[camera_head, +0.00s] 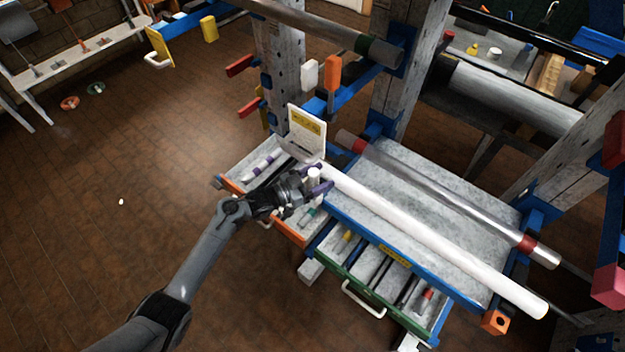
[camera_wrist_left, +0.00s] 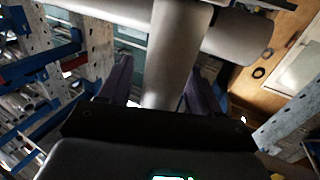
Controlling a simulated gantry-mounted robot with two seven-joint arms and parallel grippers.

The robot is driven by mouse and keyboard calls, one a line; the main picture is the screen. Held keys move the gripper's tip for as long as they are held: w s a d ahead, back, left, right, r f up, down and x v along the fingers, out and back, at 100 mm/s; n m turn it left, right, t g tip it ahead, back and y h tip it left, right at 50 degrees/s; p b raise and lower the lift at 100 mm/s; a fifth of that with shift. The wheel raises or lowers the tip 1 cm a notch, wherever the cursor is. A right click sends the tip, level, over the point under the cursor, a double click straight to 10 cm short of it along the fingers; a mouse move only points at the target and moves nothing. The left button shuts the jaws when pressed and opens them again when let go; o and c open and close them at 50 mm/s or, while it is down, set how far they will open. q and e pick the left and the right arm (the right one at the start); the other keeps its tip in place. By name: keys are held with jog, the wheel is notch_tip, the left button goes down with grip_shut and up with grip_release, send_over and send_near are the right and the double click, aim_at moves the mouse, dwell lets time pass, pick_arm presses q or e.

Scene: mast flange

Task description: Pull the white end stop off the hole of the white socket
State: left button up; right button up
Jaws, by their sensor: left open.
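My left gripper (camera_head: 320,179) reaches in from the lower left, over the front left corner of the bench. Its purple fingers are open. A short white upright cylinder (camera_head: 314,175), which looks like the white end stop, stands between them. In the left wrist view the pale cylinder (camera_wrist_left: 174,55) runs between the two fingers of my left gripper (camera_wrist_left: 165,78), with a gap to its left; contact on its right is unclear. At its far end it meets a white crosswise tube (camera_wrist_left: 120,8) and a grey rounded part (camera_wrist_left: 240,36). I cannot tell which part is the socket or see its hole.
A long white tube (camera_head: 440,241) lies along the bench's front edge, near the gripper. A metal tube with red bands (camera_head: 450,196) lies behind it. Open drawers (camera_head: 375,283) stick out below. A white sign (camera_head: 306,130) stands behind the gripper.

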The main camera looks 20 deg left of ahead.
pick_arm(q)
jog(key=c, duration=1.1)
jog(key=shift+r, duration=0.2)
jog(key=shift+r+p, duration=0.6)
jog(key=shift+p, duration=0.15)
notch_tip(320, 180, up, 6)
jog(key=p, duration=0.5)
jog(key=shift+f, duration=0.25)
